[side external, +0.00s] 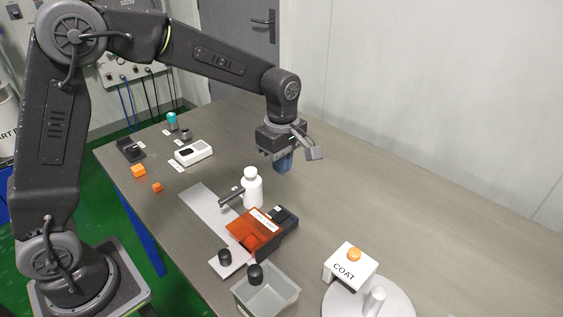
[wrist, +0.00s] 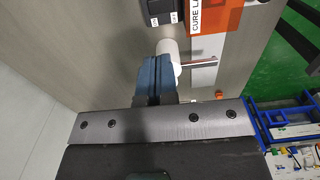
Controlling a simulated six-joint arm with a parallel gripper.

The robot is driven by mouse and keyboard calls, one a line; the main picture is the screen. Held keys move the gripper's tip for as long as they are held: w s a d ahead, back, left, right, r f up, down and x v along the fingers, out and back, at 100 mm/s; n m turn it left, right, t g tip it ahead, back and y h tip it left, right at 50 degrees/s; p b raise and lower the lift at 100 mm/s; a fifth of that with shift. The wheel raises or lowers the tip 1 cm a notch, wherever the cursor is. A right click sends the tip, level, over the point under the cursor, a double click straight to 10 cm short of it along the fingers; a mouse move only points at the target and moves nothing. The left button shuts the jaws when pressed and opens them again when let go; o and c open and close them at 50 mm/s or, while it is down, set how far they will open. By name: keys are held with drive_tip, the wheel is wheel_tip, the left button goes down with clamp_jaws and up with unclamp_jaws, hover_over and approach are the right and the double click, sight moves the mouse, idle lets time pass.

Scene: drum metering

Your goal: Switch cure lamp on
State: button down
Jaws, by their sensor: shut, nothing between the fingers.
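The cure lamp (side external: 255,233) is an orange-red housing with a white label, near the middle of the table in the side view. In the wrist view its label reads "CURE LA" before the edge cuts it off (wrist: 213,17). A black switch block (side external: 284,216) sits against its right side; it also shows at the top of the wrist view (wrist: 160,8), with small labels. The switch's position is too small to tell. My gripper (side external: 283,165) has blue fingers, shut and empty, pointing down above the table, beyond the lamp. In the wrist view the fingertips (wrist: 155,62) overlap a white bottle.
The white bottle (side external: 252,190) with a dark side rod stands beside the lamp, between it and my gripper. A clear bin (side external: 265,298), a "COAT" button box (side external: 350,268) and a round white plate (side external: 395,300) are in front.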

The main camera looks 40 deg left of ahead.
sight(277, 219)
drive_tip(key=shift+s, duration=0.1)
drive_tip(key=shift+s+d+r, duration=0.1)
drive_tip(key=shift+s+d, duration=0.05)
drive_tip(key=shift+s, duration=0.4)
wheel_tip(277, 219, down, 14)
drive_tip(key=shift+s+f, duration=0.1)
drive_tip(key=shift+s, duration=0.05)
idle(0.4)
drive_tip(key=shift+f, duration=0.15)
